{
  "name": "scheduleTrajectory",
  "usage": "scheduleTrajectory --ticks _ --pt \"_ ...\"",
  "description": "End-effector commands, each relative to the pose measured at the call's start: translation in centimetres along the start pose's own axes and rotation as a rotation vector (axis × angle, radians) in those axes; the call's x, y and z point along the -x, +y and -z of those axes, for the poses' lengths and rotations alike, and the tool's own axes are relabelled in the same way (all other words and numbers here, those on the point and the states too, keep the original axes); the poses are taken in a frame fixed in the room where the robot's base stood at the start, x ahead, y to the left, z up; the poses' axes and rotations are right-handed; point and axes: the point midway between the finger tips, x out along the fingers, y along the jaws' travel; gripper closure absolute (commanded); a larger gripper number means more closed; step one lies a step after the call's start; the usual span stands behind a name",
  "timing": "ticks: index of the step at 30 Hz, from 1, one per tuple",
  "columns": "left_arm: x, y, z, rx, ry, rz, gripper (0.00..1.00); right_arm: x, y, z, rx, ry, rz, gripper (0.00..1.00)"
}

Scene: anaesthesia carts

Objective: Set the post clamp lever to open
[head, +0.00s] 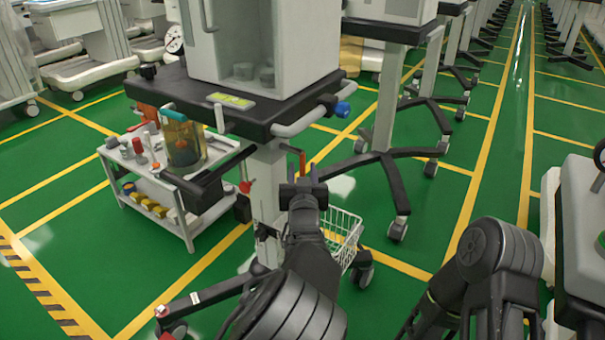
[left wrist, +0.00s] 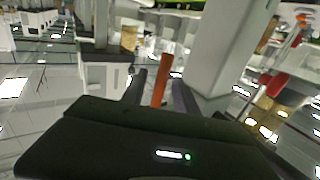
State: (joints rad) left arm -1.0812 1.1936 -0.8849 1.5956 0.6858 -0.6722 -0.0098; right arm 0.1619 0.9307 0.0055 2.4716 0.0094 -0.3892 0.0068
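An orange-red lever (head: 299,157) stands on the right side of the cart's pale post (head: 266,185), below the dark worktop; I take it to be the post clamp lever. My left gripper (head: 302,176) is right in front of it in the head view. In the left wrist view the lever (left wrist: 161,80) stands upright between the two dark fingers of my left gripper (left wrist: 160,92), with a gap on each side. The fingers are open. The lever's lower end is hidden behind the gripper body. My right arm shows at the lower right of the head view; its gripper does not show.
The worktop (head: 245,112) with its side rails overhangs the post. A red-handled part (head: 245,186) is left of the post. A wire basket (head: 343,235) hangs low on the right. A small white trolley (head: 165,190) stands left.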

Motion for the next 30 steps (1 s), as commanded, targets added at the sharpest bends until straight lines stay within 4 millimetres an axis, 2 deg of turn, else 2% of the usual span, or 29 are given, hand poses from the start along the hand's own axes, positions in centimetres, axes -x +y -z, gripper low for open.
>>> scheduleTrajectory --ticks 9,22,30 --pt "-0.36 0.01 0.06 0.000 0.001 0.000 0.64 -0.08 0.01 0.04 0.000 0.001 0.000 0.49" --pt "-0.34 0.02 0.04 0.000 0.000 -0.001 0.99 -0.07 0.01 0.04 0.000 0.001 0.000 0.49" --pt "-0.33 0.04 0.04 0.000 0.000 -0.001 1.00 -0.07 0.01 0.04 0.000 0.001 0.000 0.49"
